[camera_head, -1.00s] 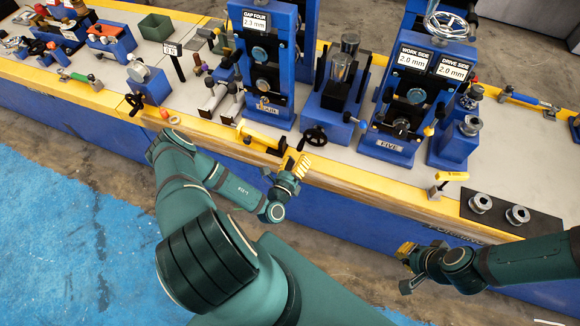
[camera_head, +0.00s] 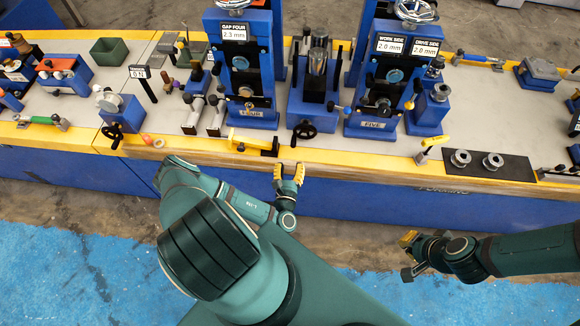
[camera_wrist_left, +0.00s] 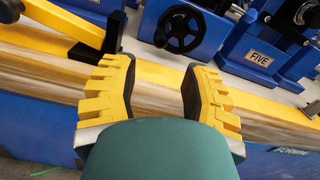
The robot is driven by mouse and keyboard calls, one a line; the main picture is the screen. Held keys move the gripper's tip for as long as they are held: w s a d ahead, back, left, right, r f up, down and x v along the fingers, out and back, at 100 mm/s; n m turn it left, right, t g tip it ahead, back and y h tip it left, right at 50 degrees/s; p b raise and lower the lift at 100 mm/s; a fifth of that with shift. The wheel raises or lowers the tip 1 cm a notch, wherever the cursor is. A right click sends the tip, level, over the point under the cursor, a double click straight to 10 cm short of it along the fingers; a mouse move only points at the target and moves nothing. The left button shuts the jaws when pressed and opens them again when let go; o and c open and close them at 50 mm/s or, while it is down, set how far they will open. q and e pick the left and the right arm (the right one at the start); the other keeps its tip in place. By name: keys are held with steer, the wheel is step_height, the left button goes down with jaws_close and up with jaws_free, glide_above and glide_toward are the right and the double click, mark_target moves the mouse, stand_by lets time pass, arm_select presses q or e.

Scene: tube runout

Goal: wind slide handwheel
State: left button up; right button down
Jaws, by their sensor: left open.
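A black handwheel (camera_head: 304,130) sits on the front of a blue slide unit (camera_head: 310,105) between stands FOUR and FIVE. In the left wrist view the handwheel (camera_wrist_left: 183,28) has a dark rim with spokes and is ahead, beyond the fingertips. My left gripper (camera_head: 288,168) is open and empty at the bench's front edge, just below the handwheel and apart from it. Its yellow-padded fingers also show in the left wrist view (camera_wrist_left: 158,75), spread on either side. My right gripper (camera_head: 408,256) hangs in front of the bench at right; its opening is unclear.
A yellow lever piece with a black block (camera_head: 253,143) lies left of my left gripper. Stand FOUR (camera_head: 243,70) and stand FIVE (camera_head: 385,80) flank the slide. Another black handwheel (camera_head: 113,136) is at left. A dark mat (camera_head: 520,168) with metal rollers lies at right.

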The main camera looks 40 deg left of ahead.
mark_target(293, 147)
arm_select(q)
steer(key=b+x, duration=0.4)
steer(key=x, duration=0.5)
steer(key=shift+w+a+f+b, duration=0.15)
steer(key=shift+w+b, duration=0.1)
steer(key=shift+b, duration=0.15)
steer(key=shift+w, duration=0.1)
steer(key=shift+w+p, duration=0.1)
steer(key=shift+p, duration=0.35)
jaws_close()
